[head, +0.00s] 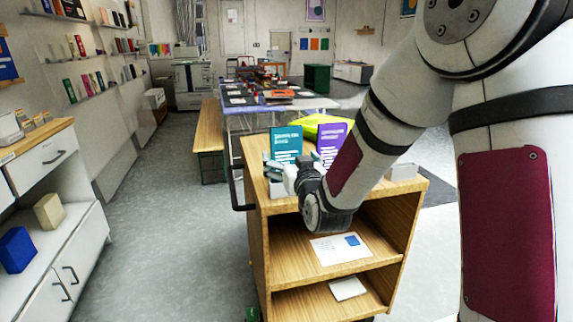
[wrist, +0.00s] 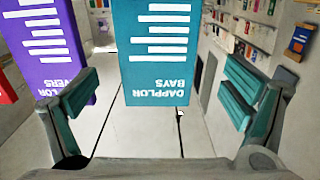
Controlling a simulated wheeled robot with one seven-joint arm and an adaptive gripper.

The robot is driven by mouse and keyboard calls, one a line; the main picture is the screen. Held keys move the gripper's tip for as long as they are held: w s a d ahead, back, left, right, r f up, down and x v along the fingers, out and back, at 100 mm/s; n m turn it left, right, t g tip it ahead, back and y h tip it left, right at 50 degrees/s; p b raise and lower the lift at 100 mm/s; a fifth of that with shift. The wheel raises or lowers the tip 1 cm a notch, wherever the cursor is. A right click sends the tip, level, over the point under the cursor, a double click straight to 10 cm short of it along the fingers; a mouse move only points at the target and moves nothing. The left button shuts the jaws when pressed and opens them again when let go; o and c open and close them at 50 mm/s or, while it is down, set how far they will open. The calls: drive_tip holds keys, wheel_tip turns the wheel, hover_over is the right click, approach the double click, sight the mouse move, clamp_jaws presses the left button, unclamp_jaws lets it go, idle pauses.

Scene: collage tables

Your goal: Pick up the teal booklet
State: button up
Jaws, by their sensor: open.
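The teal booklet (head: 286,144) stands upright on top of the wooden cart, near its left end. In the wrist view the teal booklet (wrist: 156,60) hangs upside down in the picture, with white lines and the words "DAPPLOR BAYS". My gripper (head: 280,172) is at the cart top, close in front of the booklet. In the wrist view my gripper (wrist: 158,105) is open, with one teal-padded finger on each side of the booklet and a gap to both. My wrist hides the lower part of the booklet in the head view.
A purple booklet (head: 331,143) stands just right of the teal one; it also shows in the wrist view (wrist: 62,50), near the left finger. A yellow-green item (head: 318,121) lies behind. The wooden cart (head: 257,205) has open shelves with papers. Grey floor (head: 165,235) lies clear to the left.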

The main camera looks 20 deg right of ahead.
sight(287, 153)
drive_tip(key=w, duration=0.5)
drive_tip(key=shift+w+d+f+b, duration=0.2)
drive_tip(key=shift+w+f+b, duration=0.05)
drive_tip(key=shift+w+b, duration=0.05)
drive_tip(key=c, duration=1.3)
